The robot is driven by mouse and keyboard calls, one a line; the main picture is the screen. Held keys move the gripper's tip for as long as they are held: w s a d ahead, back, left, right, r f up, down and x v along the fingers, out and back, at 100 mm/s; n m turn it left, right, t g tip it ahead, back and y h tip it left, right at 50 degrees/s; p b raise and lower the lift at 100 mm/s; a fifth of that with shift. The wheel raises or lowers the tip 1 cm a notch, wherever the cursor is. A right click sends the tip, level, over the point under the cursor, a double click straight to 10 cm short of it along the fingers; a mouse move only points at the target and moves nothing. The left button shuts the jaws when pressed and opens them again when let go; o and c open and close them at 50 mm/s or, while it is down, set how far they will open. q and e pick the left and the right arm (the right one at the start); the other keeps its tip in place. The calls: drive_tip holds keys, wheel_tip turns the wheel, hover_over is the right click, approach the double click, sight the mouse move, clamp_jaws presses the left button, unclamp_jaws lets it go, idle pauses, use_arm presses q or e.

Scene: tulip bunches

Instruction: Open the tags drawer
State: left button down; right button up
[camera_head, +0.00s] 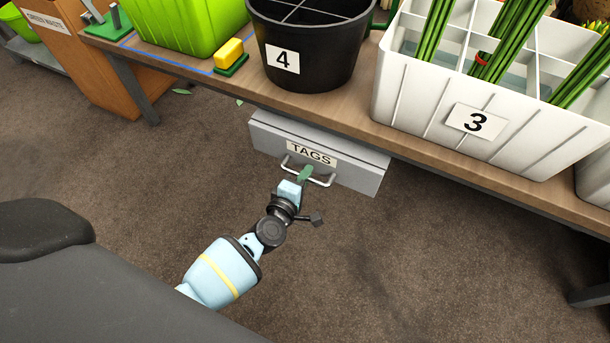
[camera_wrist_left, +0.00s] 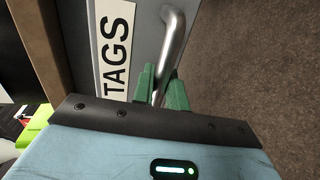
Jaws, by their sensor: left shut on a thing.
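The tags drawer (camera_head: 349,169) is a grey drawer under the front edge of the wooden table, with a label reading TAGS. A bar handle (camera_head: 323,181) is on its front; the handle also shows in the left wrist view (camera_wrist_left: 174,42). My left gripper (camera_head: 305,174) is at the handle. In the left wrist view its green fingers (camera_wrist_left: 160,92) are on either side of the metal bar and shut on it. The drawer front sits close under the table edge; I cannot tell how far it is pulled out. My right gripper is not in view.
The wooden table (camera_head: 358,120) carries a black bucket marked 4 (camera_head: 325,60), a white divided crate marked 3 (camera_head: 410,100) with green stems, a green bin (camera_head: 190,25) and a yellow block (camera_head: 229,52). The brown floor (camera_head: 400,270) before the drawer is clear.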

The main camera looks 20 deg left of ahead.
use_arm(q)
drive_tip(key=f+p+v, duration=0.1)
drive_tip(key=f+v, duration=0.1)
drive_tip(key=v, duration=0.7)
drive_tip(key=s+f+p+v, duration=0.1)
drive_tip(key=f+v, duration=0.1)
drive_tip(key=v, duration=0.8)
drive_tip(key=shift+w, duration=0.15)
drive_tip(key=c, duration=1.5)
unclamp_jaws()
